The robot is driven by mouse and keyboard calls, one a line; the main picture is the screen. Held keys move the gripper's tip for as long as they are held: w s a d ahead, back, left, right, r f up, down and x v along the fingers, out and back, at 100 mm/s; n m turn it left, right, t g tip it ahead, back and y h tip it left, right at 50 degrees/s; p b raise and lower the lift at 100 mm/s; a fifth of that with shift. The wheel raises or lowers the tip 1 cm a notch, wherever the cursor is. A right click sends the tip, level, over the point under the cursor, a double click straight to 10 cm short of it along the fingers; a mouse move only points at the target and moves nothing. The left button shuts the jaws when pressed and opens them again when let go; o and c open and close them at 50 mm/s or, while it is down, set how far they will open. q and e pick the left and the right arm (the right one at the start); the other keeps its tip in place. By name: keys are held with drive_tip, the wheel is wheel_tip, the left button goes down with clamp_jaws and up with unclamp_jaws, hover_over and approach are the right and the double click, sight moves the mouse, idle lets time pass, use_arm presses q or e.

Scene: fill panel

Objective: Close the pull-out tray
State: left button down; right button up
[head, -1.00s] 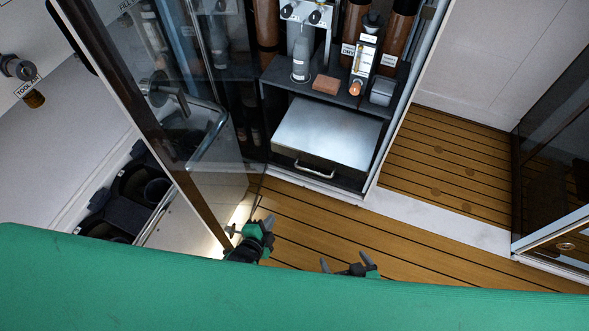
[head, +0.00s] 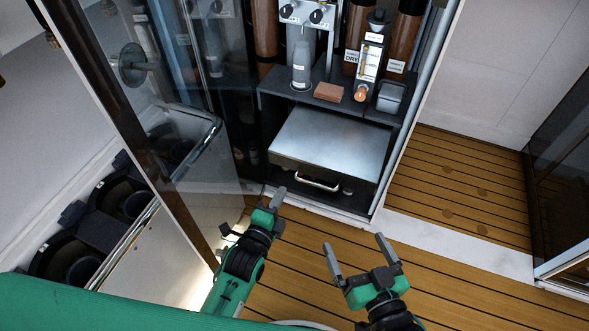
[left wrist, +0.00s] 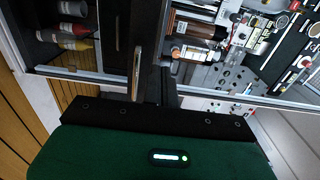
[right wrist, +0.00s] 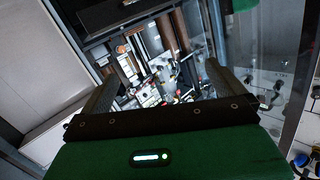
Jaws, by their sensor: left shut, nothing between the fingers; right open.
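The pull-out tray (head: 332,143) is a box with a brushed steel top, in the lower bay of the cabinet in the head view. It stands out from the bay toward me, with a pale bar handle (head: 317,183) on its dark front. My left gripper (head: 275,197) is shut and empty, just left of and below the handle, apart from it in the picture. My right gripper (head: 359,254) is open and empty over the floor, below and right of the tray. Its spread fingers also show in the right wrist view (right wrist: 160,88).
A shelf (head: 345,104) above the tray holds a grey bottle (head: 301,68), a brown block (head: 329,92) and a dispenser (head: 368,62). A glass door (head: 165,105) stands open at the left. The wooden floor (head: 450,265) at the right is clear.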

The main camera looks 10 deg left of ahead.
sight(299, 160)
use_arm(q)
drive_tip(key=b+x, duration=0.2)
drive_tip(key=x, duration=0.7)
drive_tip(key=shift+w+f, duration=0.1)
drive_tip(key=shift+w, duration=0.05)
drive_tip(key=shift+w+d, duration=0.2)
drive_tip(key=shift+w, duration=0.3)
use_arm(e)
drive_tip(key=w+d+r+t, duration=0.2)
drive_tip(key=r+t, duration=0.5)
drive_tip(key=r, duration=0.4)
drive_tip(key=shift+w+d+y, duration=0.25)
drive_tip(key=shift+d+y, duration=0.05)
drive_tip(key=shift+d, duration=0.25)
